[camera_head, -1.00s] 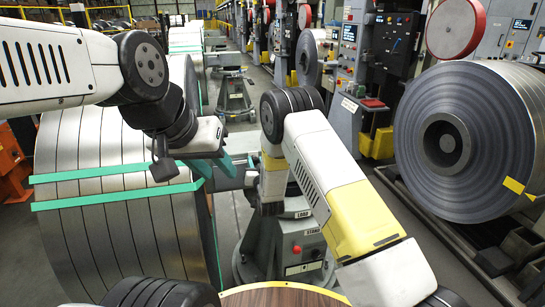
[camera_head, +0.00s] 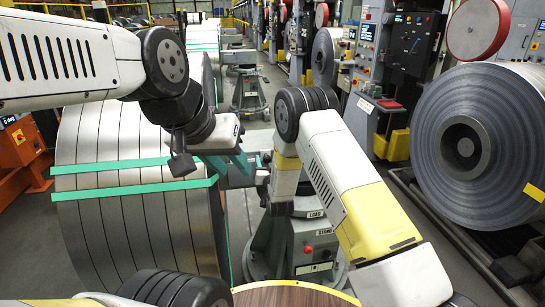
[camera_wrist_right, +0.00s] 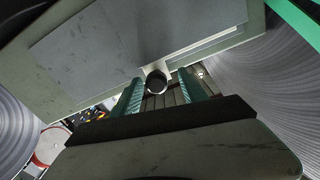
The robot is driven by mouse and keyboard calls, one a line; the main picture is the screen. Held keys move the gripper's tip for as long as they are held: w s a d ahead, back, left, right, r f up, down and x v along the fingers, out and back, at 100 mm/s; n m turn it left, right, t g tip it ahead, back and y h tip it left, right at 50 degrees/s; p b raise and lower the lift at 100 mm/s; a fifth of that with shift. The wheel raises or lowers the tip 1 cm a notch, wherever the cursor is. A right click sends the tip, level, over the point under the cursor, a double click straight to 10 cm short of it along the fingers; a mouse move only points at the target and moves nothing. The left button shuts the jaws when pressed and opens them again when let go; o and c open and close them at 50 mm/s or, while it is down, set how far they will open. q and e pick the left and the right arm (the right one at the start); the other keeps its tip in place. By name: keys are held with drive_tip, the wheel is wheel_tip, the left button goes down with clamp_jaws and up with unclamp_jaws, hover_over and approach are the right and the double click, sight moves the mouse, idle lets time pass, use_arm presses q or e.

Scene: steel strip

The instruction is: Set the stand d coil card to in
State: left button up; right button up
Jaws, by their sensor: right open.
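A grey stand (camera_head: 268,245) with a red button stands in the middle of the head view, below and behind my right arm. It has small LOAD and STAND labels; I cannot make out the letter or the card. My right gripper (camera_wrist_right: 157,95) is open in the right wrist view, its teal fingers on either side of a dark round knob (camera_wrist_right: 157,82) under a grey plate (camera_wrist_right: 130,35). Whether the fingers touch the knob is unclear.
A large steel coil (camera_head: 95,225) with green straps stands close at left. Another coil (camera_head: 500,120) lies at right on a dark rail. Control cabinets (camera_head: 370,60) line the back right. Open floor (camera_head: 238,225) shows between the left coil and the stand.

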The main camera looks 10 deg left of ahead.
drive_tip(key=v, duration=0.7)
drive_tip(key=shift+s, duration=0.2)
